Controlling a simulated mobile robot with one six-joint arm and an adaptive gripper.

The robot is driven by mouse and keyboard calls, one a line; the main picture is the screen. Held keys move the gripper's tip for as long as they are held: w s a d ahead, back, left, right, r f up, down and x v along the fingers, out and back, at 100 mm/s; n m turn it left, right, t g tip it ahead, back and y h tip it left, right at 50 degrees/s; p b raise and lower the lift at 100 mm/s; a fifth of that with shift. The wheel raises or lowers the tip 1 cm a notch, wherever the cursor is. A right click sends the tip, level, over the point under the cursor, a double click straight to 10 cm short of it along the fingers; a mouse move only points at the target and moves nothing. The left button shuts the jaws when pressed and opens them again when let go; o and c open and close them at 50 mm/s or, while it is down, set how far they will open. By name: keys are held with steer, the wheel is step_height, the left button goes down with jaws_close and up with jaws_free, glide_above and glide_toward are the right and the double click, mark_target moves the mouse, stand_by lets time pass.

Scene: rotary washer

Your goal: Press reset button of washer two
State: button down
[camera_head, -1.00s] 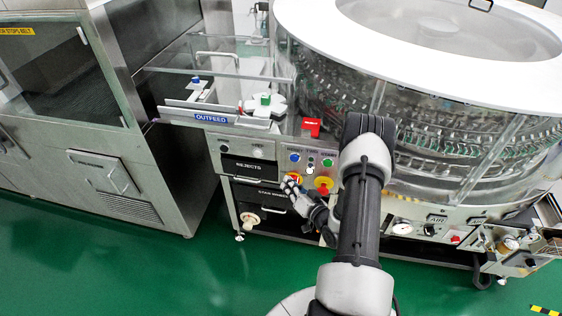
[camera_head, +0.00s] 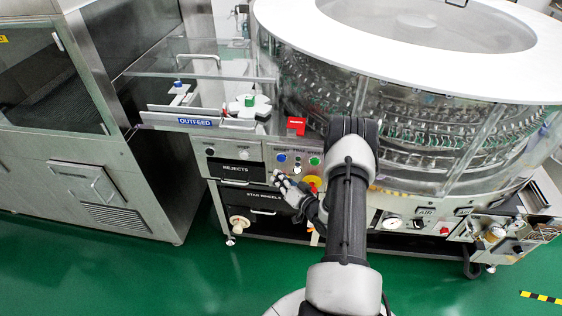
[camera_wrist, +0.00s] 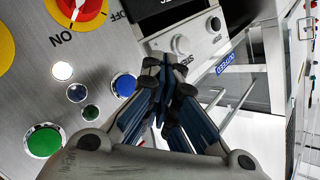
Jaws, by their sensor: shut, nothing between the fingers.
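The washer's control panel is at its lower front. In the wrist view it carries a blue button (camera_wrist: 124,85), a larger green button (camera_wrist: 43,141), a lit white button (camera_wrist: 62,71) and small blue and dark green round parts. The blue button (camera_head: 281,157) and green button (camera_head: 314,160) also show in the head view. I cannot read which button is reset. My gripper (camera_wrist: 162,98) is shut and empty, just right of the blue button in the wrist view. In the head view my gripper (camera_head: 277,178) is just below the blue button. Contact cannot be told.
A red-and-yellow rotary switch (camera_wrist: 90,10) marked ON and OFF is near the buttons. A red box (camera_head: 296,125) stands above the panel. The REJECTS drawer (camera_head: 236,171) is to the left, below the OUTFEED sign (camera_head: 195,122). Green floor (camera_head: 120,270) lies clear in front.

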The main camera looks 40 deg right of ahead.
steer(key=shift+w+d+b, duration=0.7)
steer(key=shift+w+d, duration=0.55)
steer(key=shift+d, duration=0.25)
steer(key=shift+d, duration=0.1)
stand_by(0.3)
steer(key=shift+w+d+b, duration=0.2)
steer(key=shift+w+b, duration=0.1)
steer(key=shift+b, duration=0.05)
steer(key=shift+w+d, duration=0.25)
steer(key=shift+d, duration=0.1)
stand_by(0.8)
steer(key=shift+s+a, duration=0.55)
steer(key=shift+a, duration=0.1)
steer(key=shift+s+a+p, duration=0.95)
steer(key=shift+s+a, duration=0.7)
steer(key=shift+a, duration=0.25)
